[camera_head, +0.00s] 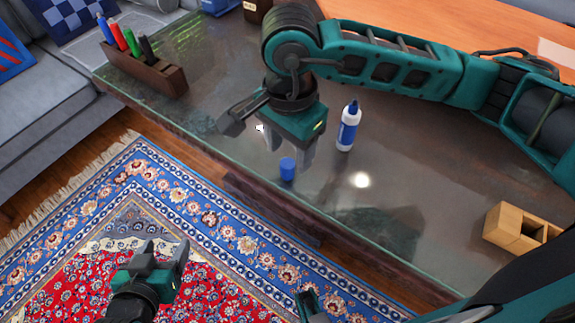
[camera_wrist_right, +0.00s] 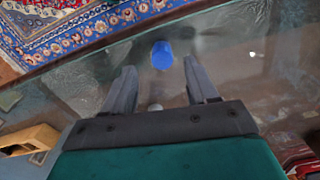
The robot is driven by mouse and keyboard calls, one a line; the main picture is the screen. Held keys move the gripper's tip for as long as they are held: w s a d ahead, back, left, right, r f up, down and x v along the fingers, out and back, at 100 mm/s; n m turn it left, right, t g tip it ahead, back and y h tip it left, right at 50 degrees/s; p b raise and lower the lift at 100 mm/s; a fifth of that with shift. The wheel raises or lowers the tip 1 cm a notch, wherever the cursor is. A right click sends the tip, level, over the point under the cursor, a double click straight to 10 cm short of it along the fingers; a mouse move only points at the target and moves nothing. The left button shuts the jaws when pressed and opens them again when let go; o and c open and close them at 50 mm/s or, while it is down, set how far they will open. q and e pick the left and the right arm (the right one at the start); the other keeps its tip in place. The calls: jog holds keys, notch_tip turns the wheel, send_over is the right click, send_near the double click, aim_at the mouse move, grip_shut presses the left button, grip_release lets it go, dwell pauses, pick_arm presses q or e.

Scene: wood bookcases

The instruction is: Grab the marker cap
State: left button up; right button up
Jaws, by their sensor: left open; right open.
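The blue marker cap (camera_head: 287,168) stands on the dark glass tabletop close to its front edge. My right gripper (camera_head: 289,149) is over the table just behind the cap, fingers apart and empty. In the right wrist view the cap (camera_wrist_right: 162,55) lies just beyond the open fingertips (camera_wrist_right: 160,70), roughly centred between them and not touching either. My left gripper (camera_head: 164,250) is open and empty over the rug, away from the table.
A brown wooden holder (camera_head: 147,69) with several coloured markers is at the table's left end. A light wooden box (camera_head: 518,229) sits at the right. A grey sofa (camera_head: 45,120) is at the left. The glass around the cap is clear.

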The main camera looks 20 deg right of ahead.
aim_at(287, 163)
notch_tip(287, 163, down, 5)
jog(key=shift+w+a+r, duration=0.1)
jog(key=shift+a, duration=0.05)
grip_shut()
dwell(0.5)
jog(key=shift+r, duration=0.1)
